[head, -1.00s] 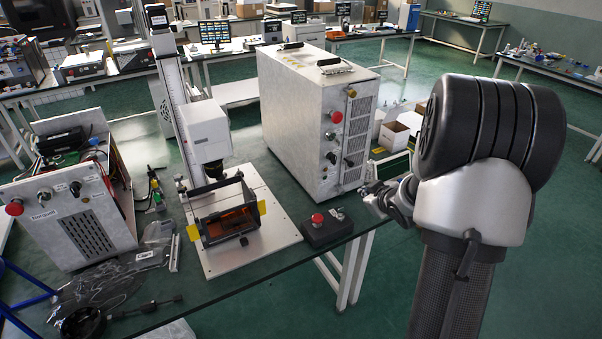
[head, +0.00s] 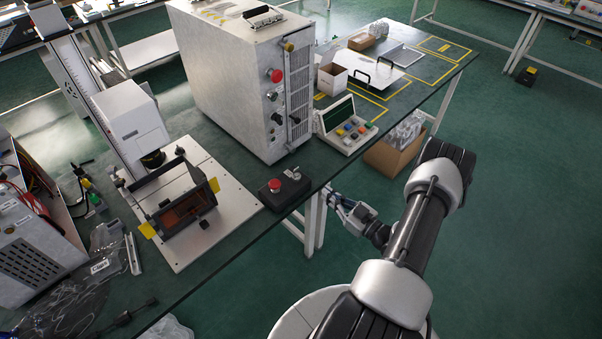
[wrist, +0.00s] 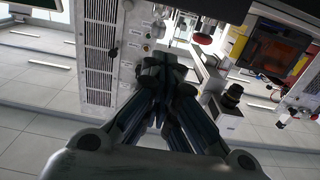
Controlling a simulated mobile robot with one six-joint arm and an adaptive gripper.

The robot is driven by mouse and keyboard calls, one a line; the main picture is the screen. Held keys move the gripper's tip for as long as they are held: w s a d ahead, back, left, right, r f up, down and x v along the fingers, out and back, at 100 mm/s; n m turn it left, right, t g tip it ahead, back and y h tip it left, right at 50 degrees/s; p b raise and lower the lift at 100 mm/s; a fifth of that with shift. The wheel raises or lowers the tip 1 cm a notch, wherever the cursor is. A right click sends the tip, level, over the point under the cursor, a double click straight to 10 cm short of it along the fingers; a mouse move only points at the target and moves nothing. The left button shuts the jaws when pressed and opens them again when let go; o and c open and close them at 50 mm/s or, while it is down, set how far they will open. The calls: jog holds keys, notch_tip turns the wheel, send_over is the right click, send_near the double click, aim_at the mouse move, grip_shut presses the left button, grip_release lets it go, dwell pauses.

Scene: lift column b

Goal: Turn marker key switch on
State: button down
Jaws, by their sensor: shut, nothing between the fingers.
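The large light-grey cabinet (head: 222,83) stands on the bench, with a red button (head: 275,75), small knobs and a black handle on its front panel. A black control box (head: 285,192) at the bench edge carries a red button (head: 275,186) and a small metallic switch (head: 293,174). Which switch is the marker key is too small to read. My gripper (head: 332,193) is shut and empty, just off the bench edge, right of the control box and in front of the cabinet. In the wrist view my gripper (wrist: 163,68) overlaps the cabinet panel (wrist: 135,50) and hides part of it.
The marking head (head: 130,115) on its column stands over a white base plate with an orange-windowed fixture (head: 187,208).

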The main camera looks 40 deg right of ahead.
aim_at(296, 172)
jog(key=w, duration=0.4)
jog(key=w+b, duration=0.1)
jog(key=w, duration=0.3)
jog(key=w+a+b, duration=0.1)
jog(key=w, duration=0.3)
jog(key=shift+w, duration=0.2)
jog(key=shift+w+a, duration=0.1)
jog(key=shift+w, duration=0.1)
